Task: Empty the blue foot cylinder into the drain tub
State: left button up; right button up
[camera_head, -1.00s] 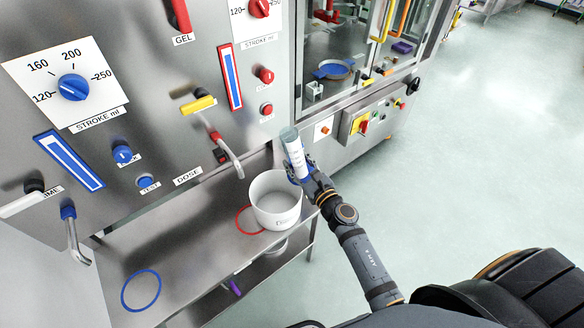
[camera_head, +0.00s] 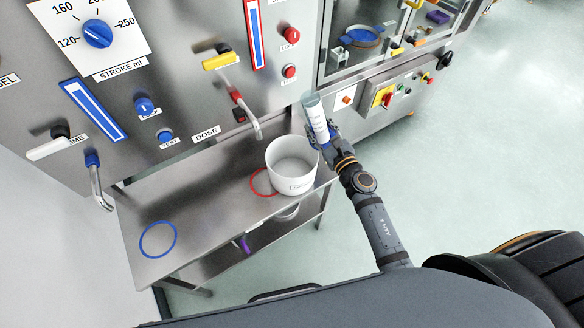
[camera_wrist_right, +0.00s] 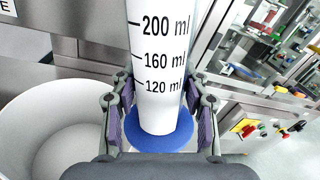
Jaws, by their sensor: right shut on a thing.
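The blue foot cylinder (camera_head: 317,121) is a clear graduated cylinder with a blue base. My right gripper (camera_head: 328,145) is shut on it near the base and holds it upright with a slight tilt, just right of the drain tub. In the right wrist view the cylinder (camera_wrist_right: 162,65) stands between the fingers of the gripper (camera_wrist_right: 160,115), its blue foot below them. It looks whitish inside up to the marks; the liquid level is hard to tell. The white drain tub (camera_head: 291,165) sits on the steel shelf; its wall (camera_wrist_right: 60,140) shows at left in the wrist view. My left gripper is not in view.
A red ring (camera_head: 262,183) lies beside the tub and a blue ring (camera_head: 158,239) lies further left on the steel shelf (camera_head: 205,205). Metal spouts (camera_head: 252,125) stick out from the panel above. Open floor lies to the right.

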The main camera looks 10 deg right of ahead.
jog(key=shift+w+d+r+n, duration=0.1)
jog(key=shift+d+n, duration=0.2)
jog(key=shift+d, duration=0.1)
jog(key=shift+w+d+n+b, duration=0.1)
jog(key=shift+d+n+b, duration=0.2)
jog(key=shift+d+n, duration=0.1)
dwell(0.5)
jog(key=shift+w+d+r+n, duration=0.1)
jog(key=shift+d+n, duration=0.25)
jog(key=shift+n, duration=0.05)
jog(key=shift+d+n+b, duration=0.35)
jog(key=shift+n+b, duration=0.05)
jog(key=shift+b, duration=0.05)
jog(key=shift+d, duration=0.1)
jog(key=shift+w+d+n, duration=0.15)
jog(key=shift+d+n, duration=0.1)
jog(key=shift+n, duration=0.15)
